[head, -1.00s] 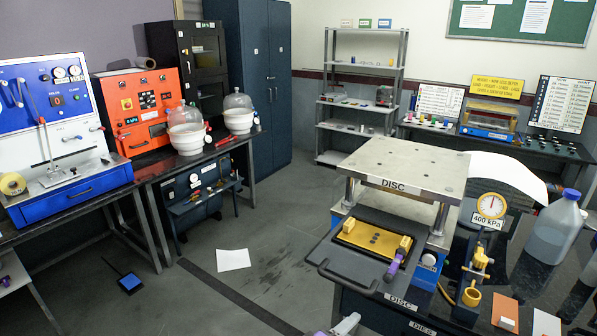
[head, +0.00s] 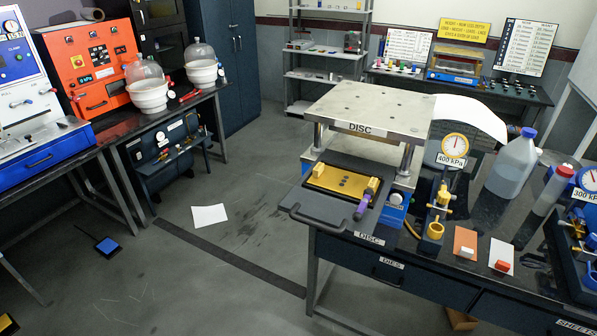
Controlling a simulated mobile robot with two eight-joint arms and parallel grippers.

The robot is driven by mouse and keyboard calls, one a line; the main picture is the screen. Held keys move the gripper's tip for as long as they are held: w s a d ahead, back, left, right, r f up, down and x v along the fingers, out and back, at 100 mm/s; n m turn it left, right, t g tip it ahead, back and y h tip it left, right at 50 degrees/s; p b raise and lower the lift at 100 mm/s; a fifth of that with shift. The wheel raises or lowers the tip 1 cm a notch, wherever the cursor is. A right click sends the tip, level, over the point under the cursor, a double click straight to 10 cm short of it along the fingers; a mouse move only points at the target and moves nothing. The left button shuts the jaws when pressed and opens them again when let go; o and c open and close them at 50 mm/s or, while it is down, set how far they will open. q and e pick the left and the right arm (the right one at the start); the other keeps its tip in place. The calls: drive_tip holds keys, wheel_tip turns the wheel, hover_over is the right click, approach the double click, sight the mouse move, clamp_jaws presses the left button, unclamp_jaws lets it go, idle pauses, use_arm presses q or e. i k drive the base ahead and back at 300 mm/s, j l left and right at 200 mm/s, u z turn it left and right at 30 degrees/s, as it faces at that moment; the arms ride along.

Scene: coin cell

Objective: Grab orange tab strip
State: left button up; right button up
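Nothing covers the orange strip. Neither of my grippers shows in the head view.
The DISC press (head: 375,105) stands left of the strips, its yellow die plate (head: 343,182) on a black tray. A brass fitting with a yellow cup (head: 434,230) stands close left of the orange strip. A clear bottle (head: 512,165) and 300 kPa gauge (head: 588,180) stand behind and right.

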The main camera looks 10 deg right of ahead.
sight(501, 255)
drive_tip(key=z, duration=1.85)
drive_tip(key=i+z, duration=0.45)
drive_tip(key=i, duration=0.4)
